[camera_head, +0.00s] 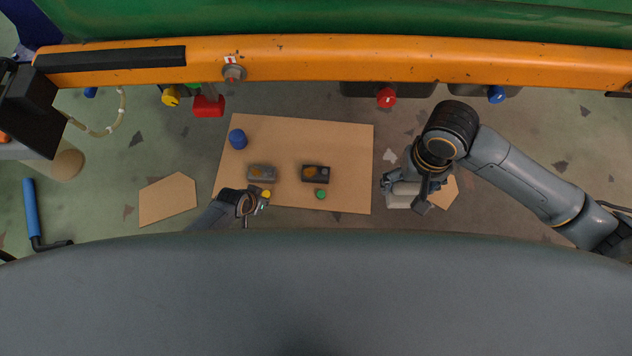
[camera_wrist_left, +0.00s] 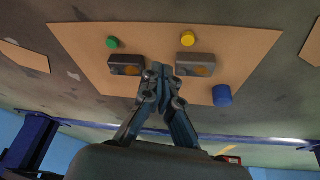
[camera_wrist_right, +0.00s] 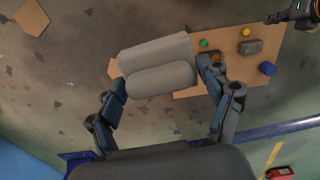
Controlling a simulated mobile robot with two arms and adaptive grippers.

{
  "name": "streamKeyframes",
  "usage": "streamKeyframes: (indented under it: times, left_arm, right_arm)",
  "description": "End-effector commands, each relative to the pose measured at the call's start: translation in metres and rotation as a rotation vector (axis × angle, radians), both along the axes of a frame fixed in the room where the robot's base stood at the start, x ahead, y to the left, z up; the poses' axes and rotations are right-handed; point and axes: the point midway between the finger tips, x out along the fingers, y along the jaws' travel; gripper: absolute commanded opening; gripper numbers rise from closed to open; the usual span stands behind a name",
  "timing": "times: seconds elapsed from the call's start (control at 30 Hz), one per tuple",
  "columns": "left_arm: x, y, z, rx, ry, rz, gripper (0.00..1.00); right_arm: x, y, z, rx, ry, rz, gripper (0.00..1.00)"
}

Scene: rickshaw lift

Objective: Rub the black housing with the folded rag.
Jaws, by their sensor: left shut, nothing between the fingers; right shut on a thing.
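The black housing (camera_head: 316,173) lies on the cardboard sheet, with an orange-brown patch on its top. It also shows in the left wrist view (camera_wrist_left: 126,65), and partly behind a finger in the right wrist view. The folded rag (camera_wrist_right: 155,66) is pale grey, with two rounded folds. My right gripper (camera_head: 408,186) is shut on the rag, right of the cardboard and apart from the housing. My left gripper (camera_head: 262,199) is shut and empty, near a grey housing (camera_head: 261,174) at the cardboard's front-left part.
The cardboard sheet (camera_head: 345,145) also bears a blue cap (camera_head: 238,139), a yellow button (camera_head: 266,194) and a green button (camera_head: 321,194). A smaller cardboard piece (camera_head: 168,199) lies left. An orange beam (camera_head: 330,58) spans the back. Floor between rag and sheet is clear.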

Motion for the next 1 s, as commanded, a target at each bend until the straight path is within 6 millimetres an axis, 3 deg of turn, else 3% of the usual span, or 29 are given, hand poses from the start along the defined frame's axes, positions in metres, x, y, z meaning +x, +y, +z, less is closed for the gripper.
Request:
streamKeyframes:
  times: [0.03,0.3,0.5,0.73,1.0]
  left_arm:
    - [0.02,-0.006,-0.018,-0.007,-0.019,-0.021,0.0]
    - [0.092,-0.039,-0.032,-0.044,-0.076,-0.143,0.0]
    - [0.131,-0.062,-0.042,-0.063,-0.104,-0.244,0.0]
    - [0.16,-0.086,-0.053,-0.071,-0.122,-0.371,0.0]
    - [0.175,-0.106,-0.069,-0.065,-0.121,-0.518,0.0]
  right_arm:
    - [0.0,0.0,-0.031,0.0,0.0,0.0,0.54]
    - [0.0,0.0,-0.109,0.0,0.0,0.0,0.54]
    - [0.0,0.0,-0.168,0.0,0.0,0.0,0.54]
    - [0.0,0.0,-0.234,0.0,0.0,0.0,0.54]
    - [0.0,0.0,-0.306,0.0,0.0,0.0,0.54]
